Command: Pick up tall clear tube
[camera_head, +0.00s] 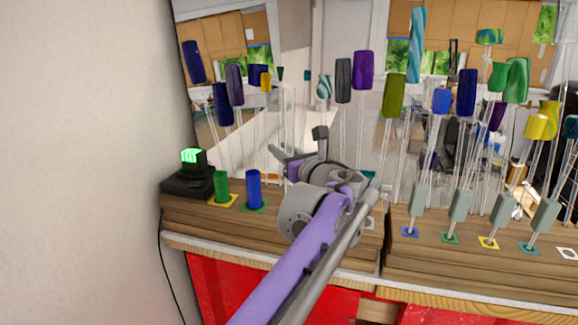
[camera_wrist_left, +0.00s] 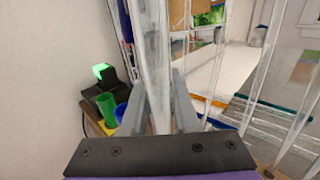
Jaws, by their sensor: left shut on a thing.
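A tall clear tube (camera_wrist_left: 155,55) stands upright between the two fingers of my left gripper (camera_wrist_left: 160,80) in the wrist view. The fingers are shut on it, and its top runs out of that view. In the head view my left gripper (camera_head: 297,148) is above the wooden bench, its arm coming up from the bottom. The clear tube (camera_head: 288,108) shows faintly there beside the fingers. I cannot tell whether its lower end touches the bench. My right gripper is not in view.
A green cup (camera_head: 221,187) and a blue cup (camera_head: 254,189) stand left of the gripper, near a black device with a green display (camera_head: 190,160). Several rods with coloured tops crowd close behind and to the right. A mirror-like surface stands behind the bench (camera_head: 330,255).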

